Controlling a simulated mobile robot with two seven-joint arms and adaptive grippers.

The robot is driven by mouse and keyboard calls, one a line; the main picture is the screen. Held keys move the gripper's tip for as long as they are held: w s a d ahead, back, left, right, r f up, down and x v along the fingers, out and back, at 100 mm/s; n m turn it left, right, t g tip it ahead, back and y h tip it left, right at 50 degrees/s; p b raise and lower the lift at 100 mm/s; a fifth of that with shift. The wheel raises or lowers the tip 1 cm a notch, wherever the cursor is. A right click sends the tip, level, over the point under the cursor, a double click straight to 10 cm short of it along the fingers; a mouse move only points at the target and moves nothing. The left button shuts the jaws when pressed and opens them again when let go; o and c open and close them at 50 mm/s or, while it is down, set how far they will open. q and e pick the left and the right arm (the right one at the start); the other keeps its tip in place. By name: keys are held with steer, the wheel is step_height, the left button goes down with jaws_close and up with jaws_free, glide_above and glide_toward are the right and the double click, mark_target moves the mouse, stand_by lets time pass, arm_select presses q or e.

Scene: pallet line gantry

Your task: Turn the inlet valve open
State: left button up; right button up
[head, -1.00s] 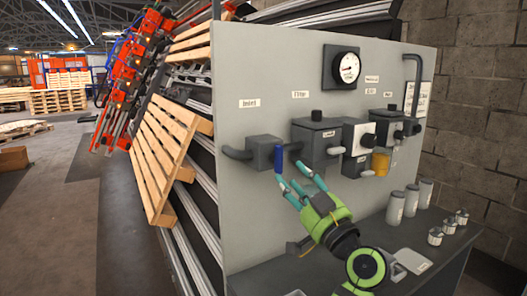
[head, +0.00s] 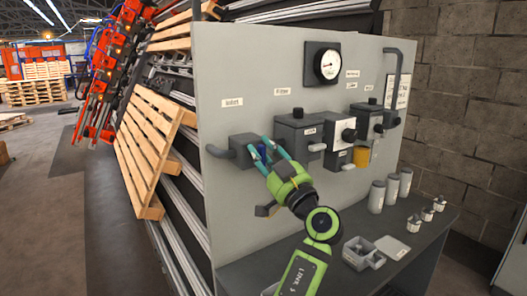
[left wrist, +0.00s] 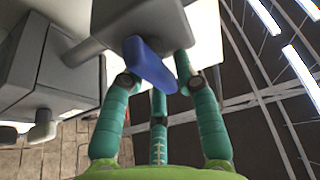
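The inlet valve is a grey box (head: 243,148) on the panel under the label "Inlet" (head: 232,102), with a pipe stub at its left. Its blue handle (head: 262,151) shows between the teal fingers of my left gripper (head: 266,150). In the left wrist view the blue handle (left wrist: 150,66) slants across between the spread fingers (left wrist: 155,80). My left gripper is open around the handle. My right gripper is not in view.
Right of the valve are a filter box (head: 298,132), more valve boxes, a yellow cup-like part (head: 361,156) and a gauge (head: 327,63). The bench (head: 250,274) below holds grey canisters (head: 377,196), small jars and a tray (head: 360,254). A wooden pallet (head: 150,145) leans at left.

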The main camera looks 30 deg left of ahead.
arm_select(q)
jaws_close()
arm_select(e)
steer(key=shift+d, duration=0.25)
